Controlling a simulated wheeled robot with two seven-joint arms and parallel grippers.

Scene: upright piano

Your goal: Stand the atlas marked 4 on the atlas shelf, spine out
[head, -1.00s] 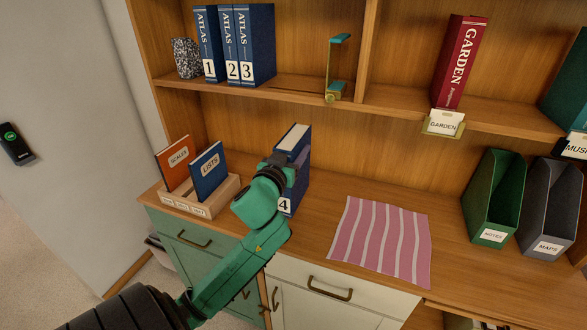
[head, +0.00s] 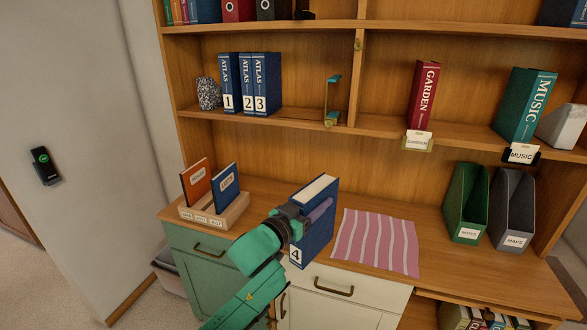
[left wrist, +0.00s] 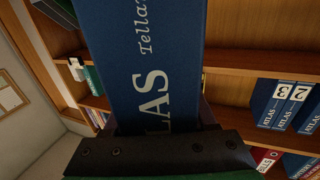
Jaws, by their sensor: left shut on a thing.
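The blue atlas marked 4 (head: 318,222) is upright in my left gripper (head: 305,218), held in front of the cabinet near the counter's front edge. Its label shows low on the spine, and its pale page edges face up. Atlases 1, 2 and 3 (head: 250,85) stand spine out on the atlas shelf (head: 290,120), between a speckled block (head: 208,93) and a teal and brass bookend (head: 331,100). A gap lies between atlas 3 and the bookend. My right gripper is not in view.
A wooden box (head: 215,212) with two thin books stands on the counter at left. A pink striped cloth (head: 376,242) lies right of the held atlas. Green (head: 467,200) and grey (head: 512,210) file holders stand further right. The shelf divider (head: 354,80) rises right of the bookend.

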